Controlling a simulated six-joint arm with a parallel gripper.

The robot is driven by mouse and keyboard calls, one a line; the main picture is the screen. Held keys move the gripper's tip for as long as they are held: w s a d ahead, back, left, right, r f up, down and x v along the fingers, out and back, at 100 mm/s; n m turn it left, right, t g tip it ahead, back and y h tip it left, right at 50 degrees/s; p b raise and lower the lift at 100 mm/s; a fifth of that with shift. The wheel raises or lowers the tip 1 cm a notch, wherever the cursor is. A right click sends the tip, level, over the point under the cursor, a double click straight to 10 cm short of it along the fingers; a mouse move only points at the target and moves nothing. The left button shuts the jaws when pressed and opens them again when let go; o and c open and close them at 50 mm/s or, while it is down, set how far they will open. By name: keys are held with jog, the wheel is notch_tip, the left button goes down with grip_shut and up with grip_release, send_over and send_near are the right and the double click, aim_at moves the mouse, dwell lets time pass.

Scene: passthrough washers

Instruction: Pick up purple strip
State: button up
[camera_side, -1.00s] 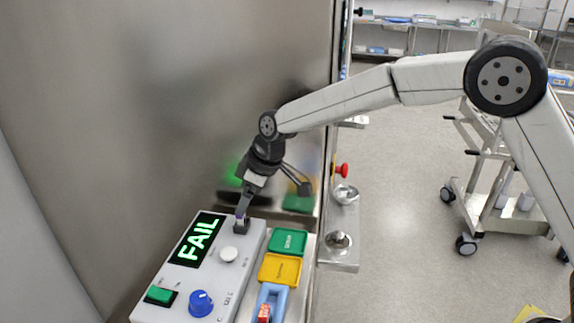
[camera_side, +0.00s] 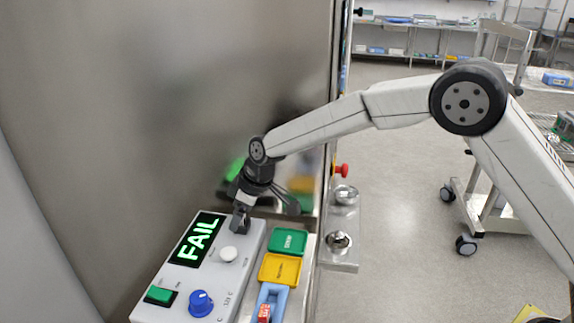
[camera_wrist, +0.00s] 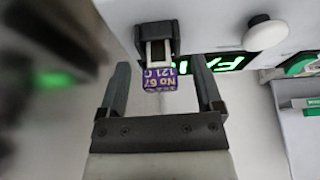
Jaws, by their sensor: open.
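The purple strip (camera_wrist: 160,79) shows in the wrist view as a purple printed end with a white part behind it. Its white part runs into a dark slot holder (camera_wrist: 157,38) on the tester. My gripper (camera_wrist: 162,84) is open, with one finger on each side of the strip and a gap on both sides. In the side view my gripper (camera_side: 239,226) is at the holder on the far end of the tester and hides the strip there.
The grey tester (camera_side: 222,282) has a lit FAIL display (camera_side: 197,239), a white button (camera_side: 228,254), a blue knob (camera_side: 201,303) and a green switch (camera_side: 160,295). Green (camera_side: 288,242) and yellow (camera_side: 280,269) trays and a blue holder (camera_side: 271,296) lie to its right. A metal wall stands close behind.

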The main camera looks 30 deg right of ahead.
dwell(0.3)
grip_shut()
jog(key=shift+r, duration=0.2)
jog(key=shift+r, duration=0.55)
jog(key=s+d+r, duration=0.2)
jog(key=s+r, duration=0.3)
jog(key=s, duration=0.1)
jog(key=s+d+r, duration=0.2)
jog(key=s+r, duration=0.4)
jog(key=s, duration=0.1)
jog(key=shift+s+d+r, duration=0.15)
jog(key=shift+d+r, duration=0.1)
jog(key=shift+d, duration=0.05)
